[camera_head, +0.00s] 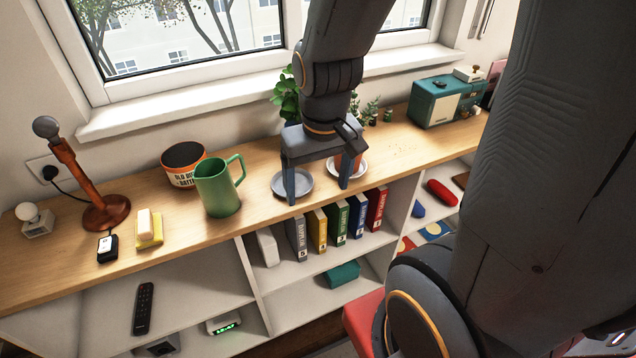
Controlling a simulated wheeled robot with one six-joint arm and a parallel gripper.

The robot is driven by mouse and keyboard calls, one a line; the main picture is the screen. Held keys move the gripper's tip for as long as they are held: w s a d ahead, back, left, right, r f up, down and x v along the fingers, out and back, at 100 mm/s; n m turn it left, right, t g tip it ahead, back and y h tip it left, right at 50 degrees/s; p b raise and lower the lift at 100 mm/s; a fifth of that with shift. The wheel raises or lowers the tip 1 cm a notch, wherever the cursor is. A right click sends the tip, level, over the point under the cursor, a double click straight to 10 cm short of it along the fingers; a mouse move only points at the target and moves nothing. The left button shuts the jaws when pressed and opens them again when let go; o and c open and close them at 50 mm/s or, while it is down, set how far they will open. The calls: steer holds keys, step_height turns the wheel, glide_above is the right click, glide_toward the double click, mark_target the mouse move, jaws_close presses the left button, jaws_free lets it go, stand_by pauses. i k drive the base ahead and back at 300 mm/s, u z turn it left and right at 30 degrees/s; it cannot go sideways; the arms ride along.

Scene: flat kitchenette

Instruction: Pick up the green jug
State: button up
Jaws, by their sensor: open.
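The green jug (216,188) stands upright on the wooden counter left of the middle, open at the top, its handle on its right side. My gripper (318,192) is open and points down over the counter to the right of the jug. It is apart from the jug, with nothing seen held between its fingers. The fingers are in front of a grey saucer and a reddish pot, which they partly hide.
A dark tin with orange rims (183,166) stands just behind the jug. A grey saucer (276,184) lies to its right. A yellow sponge holder (149,229) and a brown lamp stand (106,212) are to the left. The window sill (180,110) rises behind. Shelves with several books (339,223) are below.

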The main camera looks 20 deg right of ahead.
mark_target(213, 181)
steer(key=z, duration=0.75)
steer(key=k, duration=1.1)
steer(key=u, duration=0.3)
steer(key=i, duration=0.45)
